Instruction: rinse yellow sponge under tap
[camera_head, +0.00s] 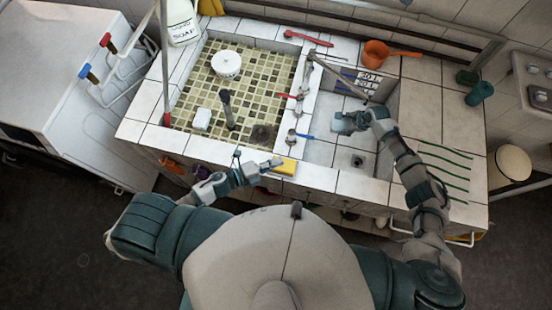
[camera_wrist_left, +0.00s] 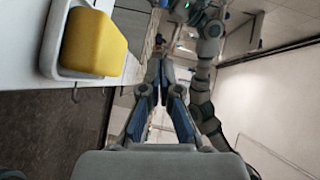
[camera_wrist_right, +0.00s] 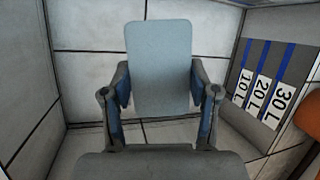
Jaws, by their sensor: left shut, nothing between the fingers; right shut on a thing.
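The yellow sponge (camera_head: 285,167) lies in a white dish on the tiled front edge of the sink. It shows large in the left wrist view (camera_wrist_left: 93,42). My left gripper (camera_head: 274,163) is shut and empty just left of the sponge in the head view, not holding it. My right gripper (camera_head: 354,121) is shut on a pale blue-grey rectangular block (camera_wrist_right: 160,65), held over the right basin (camera_head: 322,152). The tap (camera_head: 345,80) slants over the right basin from the divider. I cannot see water running.
A red handle (camera_head: 288,96) and a blue handle (camera_head: 303,135) stick out at the divider. An orange scoop (camera_head: 376,53) stands behind the right basin.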

